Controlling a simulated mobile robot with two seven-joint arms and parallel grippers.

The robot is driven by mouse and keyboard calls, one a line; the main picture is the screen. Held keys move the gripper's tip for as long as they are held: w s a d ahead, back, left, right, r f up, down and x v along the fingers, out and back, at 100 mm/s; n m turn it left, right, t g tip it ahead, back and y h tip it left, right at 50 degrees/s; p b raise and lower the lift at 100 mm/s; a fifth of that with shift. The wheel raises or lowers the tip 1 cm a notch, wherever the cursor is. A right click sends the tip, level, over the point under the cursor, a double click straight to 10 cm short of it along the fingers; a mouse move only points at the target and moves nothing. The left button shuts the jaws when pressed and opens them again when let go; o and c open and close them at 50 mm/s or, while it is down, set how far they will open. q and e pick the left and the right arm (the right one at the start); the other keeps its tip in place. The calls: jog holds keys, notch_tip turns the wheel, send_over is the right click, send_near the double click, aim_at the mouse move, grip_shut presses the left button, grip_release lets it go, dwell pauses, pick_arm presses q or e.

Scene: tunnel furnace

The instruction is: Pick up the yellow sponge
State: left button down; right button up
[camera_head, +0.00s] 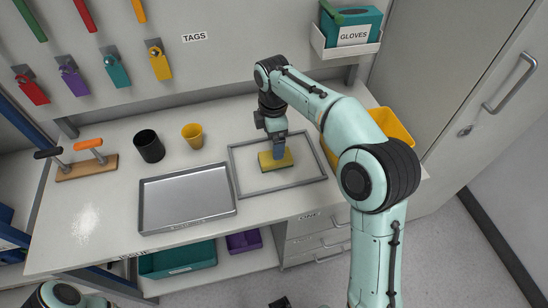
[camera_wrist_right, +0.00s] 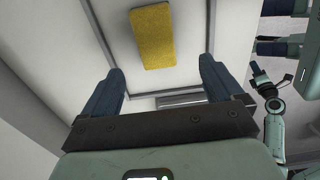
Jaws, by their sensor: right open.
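The yellow sponge (camera_head: 268,161) lies on the bench inside a grey rectangular outline (camera_head: 318,166). It has a darker, greenish lower layer. My right gripper (camera_head: 279,154) is above the sponge, pointing down, and hides part of it in the head view. In the right wrist view the sponge (camera_wrist_right: 152,37) is beyond the fingertips, between the lines of the two fingers. That gripper (camera_wrist_right: 162,78) is open with nothing between its fingers. Part of my left arm shows at the bottom left of the head view, but its jaws cannot be made out clearly.
A metal tray (camera_head: 187,198) lies left of the outline. A black cup (camera_head: 149,146), a yellow cup (camera_head: 192,135) and a wooden holder with handles (camera_head: 87,166) stand farther left. A yellow bin (camera_head: 392,128) is at the right, partly behind my arm. White powder (camera_head: 86,221) lies at the left.

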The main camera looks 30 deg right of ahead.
aim_at(267, 164)
jog(key=f, duration=0.6)
jog(key=f+b, duration=0.1)
jog(key=f, duration=0.2)
jog(key=shift+w+d, duration=0.25)
jog(key=c, duration=1.1)
